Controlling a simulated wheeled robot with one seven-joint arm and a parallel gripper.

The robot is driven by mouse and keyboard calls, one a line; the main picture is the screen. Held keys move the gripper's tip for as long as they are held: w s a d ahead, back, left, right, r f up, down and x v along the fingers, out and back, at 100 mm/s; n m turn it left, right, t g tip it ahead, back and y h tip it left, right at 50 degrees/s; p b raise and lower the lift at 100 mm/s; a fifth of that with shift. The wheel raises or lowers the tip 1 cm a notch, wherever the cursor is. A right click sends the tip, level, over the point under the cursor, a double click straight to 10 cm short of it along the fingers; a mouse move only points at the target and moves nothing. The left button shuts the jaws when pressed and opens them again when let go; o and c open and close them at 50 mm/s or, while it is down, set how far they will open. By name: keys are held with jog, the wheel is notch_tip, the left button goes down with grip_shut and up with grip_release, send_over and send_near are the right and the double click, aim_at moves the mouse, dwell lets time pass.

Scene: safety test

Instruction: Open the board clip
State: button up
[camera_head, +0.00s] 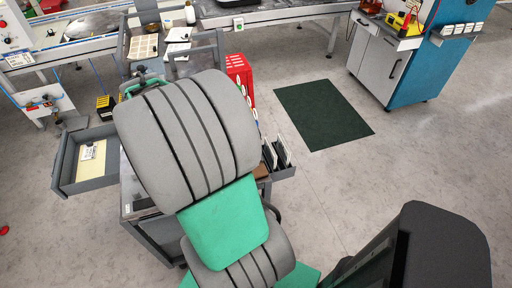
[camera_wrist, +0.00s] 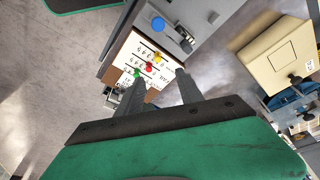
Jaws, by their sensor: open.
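A brown board (camera_wrist: 114,52) with a white numbered sheet (camera_wrist: 128,57) on it lies in the wrist view, ahead of my gripper. Small green, red and yellow pieces sit on the sheet. My gripper (camera_wrist: 160,76) is open, its two dark fingers apart over the near side of the board, with nothing seen between them. A small metallic part (camera_wrist: 114,96) shows beside the left finger; I cannot tell whether it is the board's clip. In the head view my arm hides the gripper and most of the board's area.
A cream box (camera_wrist: 277,62) stands right. In the head view, an open drawer (camera_head: 62,165) juts out left, a red rack (camera_head: 239,70) and upright folders (camera_head: 283,150) stand right. Floor is clear around the dark mat (camera_head: 322,115).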

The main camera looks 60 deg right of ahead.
jog(key=s+d+f+m+g, duration=0.2)
jog(key=s+d+f+m, duration=0.1)
jog(key=s+d+m, duration=0.3)
jog(key=s+d+f+m+g, duration=0.2)
jog(key=s+d+f+m, duration=0.3)
jog(key=d, duration=0.4)
jog(key=shift+n+t, duration=0.3)
jog(key=shift+n, duration=0.1)
jog(key=s+f, duration=0.1)
jog(key=s+d+f, duration=0.1)
jog(key=f, duration=0.1)
jog(key=s+d+f+p, duration=0.1)
jog(key=f, duration=0.1)
jog(key=shift+s+f, duration=0.15)
jog(key=shift+a, duration=0.1)
jog(key=shift+c, duration=0.2)
grip_shut()
